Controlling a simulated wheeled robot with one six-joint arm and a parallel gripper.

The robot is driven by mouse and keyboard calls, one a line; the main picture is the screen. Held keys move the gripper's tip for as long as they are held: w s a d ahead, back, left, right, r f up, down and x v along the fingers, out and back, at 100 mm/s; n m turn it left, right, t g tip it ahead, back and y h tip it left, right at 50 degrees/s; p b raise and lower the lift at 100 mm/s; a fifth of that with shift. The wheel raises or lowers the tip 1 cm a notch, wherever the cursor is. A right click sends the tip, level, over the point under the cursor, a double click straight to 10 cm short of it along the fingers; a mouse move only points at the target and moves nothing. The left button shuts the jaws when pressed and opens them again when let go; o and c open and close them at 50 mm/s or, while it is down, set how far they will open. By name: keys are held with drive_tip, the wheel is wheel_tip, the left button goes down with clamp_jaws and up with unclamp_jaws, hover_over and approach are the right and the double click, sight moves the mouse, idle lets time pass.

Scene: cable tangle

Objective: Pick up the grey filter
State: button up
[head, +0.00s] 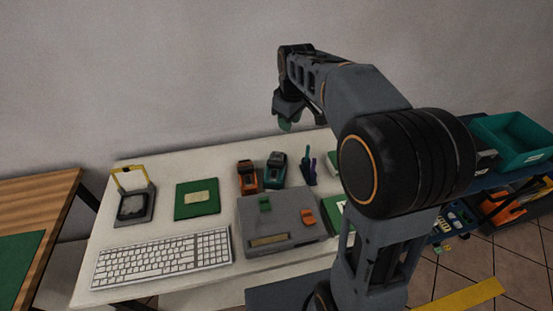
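A grey square frame with a pale, mesh-like middle and a raised yellow handle (134,205) stands at the table's left end; it may be the grey filter, but I cannot be sure. A larger grey box (281,226) with a green piece and an orange piece on top sits near the front middle. My gripper (288,121) hangs above the back of the table, well right of the yellow-handled frame and apart from it. I cannot tell whether this is a fingertip or a held thing, or whether the fingers are open.
A white keyboard (163,257) lies along the front left of the white table (152,173). A green board (197,199), an orange-black tool (248,178) and a teal-black tool (275,170) stand behind. A teal bin (513,141) sits on a cart at right.

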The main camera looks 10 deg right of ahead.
drive_tip(key=w+f+n+g+b, duration=0.15)
drive_tip(key=w+f+n, duration=0.35)
drive_tip(key=w+f, duration=0.55)
drive_tip(key=n, duration=0.1)
hover_over(277, 153)
drive_tip(key=shift+g, duration=0.25)
wheel_tip(277, 153, down, 8)
drive_tip(key=shift+w+d+r, duration=0.15)
drive_tip(key=shift+r, duration=0.05)
drive_tip(key=shift+f+p, duration=0.85)
drive_tip(key=shift+f, duration=2.4)
drive_tip(key=shift+c, duration=0.3)
clamp_jaws()
